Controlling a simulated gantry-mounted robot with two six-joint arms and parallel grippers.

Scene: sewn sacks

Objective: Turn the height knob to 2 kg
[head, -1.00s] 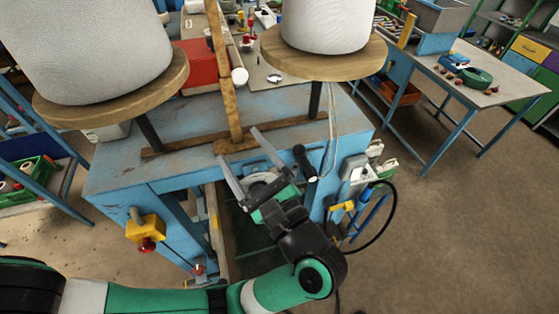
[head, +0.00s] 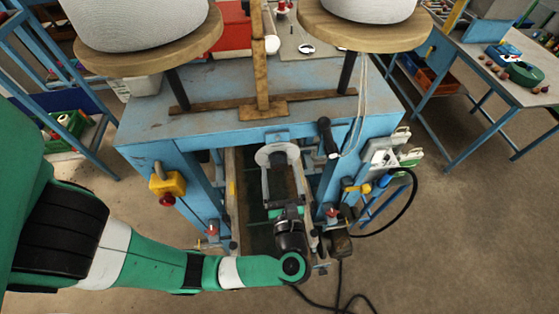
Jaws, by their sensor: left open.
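A round pale disc (head: 277,152), which looks like the height knob's dial, sits at the front of the blue workbench (head: 215,118). Any marks on it are too small to read. My left gripper (head: 280,168) reaches up to it from below. Its two grey fingers are spread apart, one at each side of the disc's lower part. I cannot tell whether they touch it. A black-handled lever (head: 325,137) stands to the right of the disc. My right gripper is not in view.
Two round wooden platforms (head: 165,50) (head: 367,38) carry white sacks above the bench. A yellow box with a red button (head: 168,183) is on the front left. Cables and a yellow-handled fitting (head: 356,188) are at the right.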

